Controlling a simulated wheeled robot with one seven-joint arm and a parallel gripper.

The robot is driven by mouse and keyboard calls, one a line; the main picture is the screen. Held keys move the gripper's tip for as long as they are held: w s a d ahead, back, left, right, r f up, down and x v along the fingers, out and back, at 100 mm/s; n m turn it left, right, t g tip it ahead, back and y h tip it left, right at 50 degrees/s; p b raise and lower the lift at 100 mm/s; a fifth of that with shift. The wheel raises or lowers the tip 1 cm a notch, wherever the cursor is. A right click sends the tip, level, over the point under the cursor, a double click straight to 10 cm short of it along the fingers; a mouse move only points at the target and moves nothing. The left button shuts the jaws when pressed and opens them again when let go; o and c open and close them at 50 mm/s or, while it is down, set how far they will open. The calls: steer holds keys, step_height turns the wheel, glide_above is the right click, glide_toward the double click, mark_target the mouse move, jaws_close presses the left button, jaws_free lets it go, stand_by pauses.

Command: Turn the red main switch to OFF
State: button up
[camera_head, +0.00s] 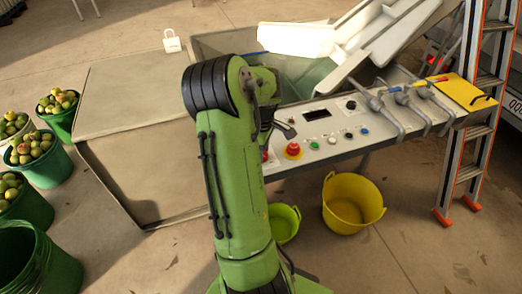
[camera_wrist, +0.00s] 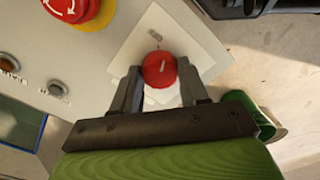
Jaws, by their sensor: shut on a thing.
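The red main switch (camera_wrist: 159,69) is a round red knob on a pale square plate (camera_wrist: 190,32) in the wrist view. A short pale mark on its face points nearly up in the picture, leaning slightly right. My gripper (camera_wrist: 160,76) is shut on the knob, one finger on each side. Any lettering on the plate is too blurred to read. In the head view my green arm hides most of the switch and the gripper; a little red (camera_head: 265,156) shows beside the arm.
A red emergency-stop button on a yellow base (camera_wrist: 75,8) sits close by on the panel (camera_head: 335,142). Several small buttons and levers lie further right. A yellow tub (camera_head: 352,205) and a green tub (camera_head: 284,222) stand on the floor below. Fruit buckets (camera_head: 35,148) stand at left.

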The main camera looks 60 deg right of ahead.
steer(key=shift+n, duration=1.6)
steer(key=o, duration=1.1)
steer(key=shift+c, duration=0.2)
step_height(320, 180, up, 16)
steer(key=p, duration=0.5)
steer(key=shift+p, duration=0.4)
steer(key=shift+f, duration=0.1)
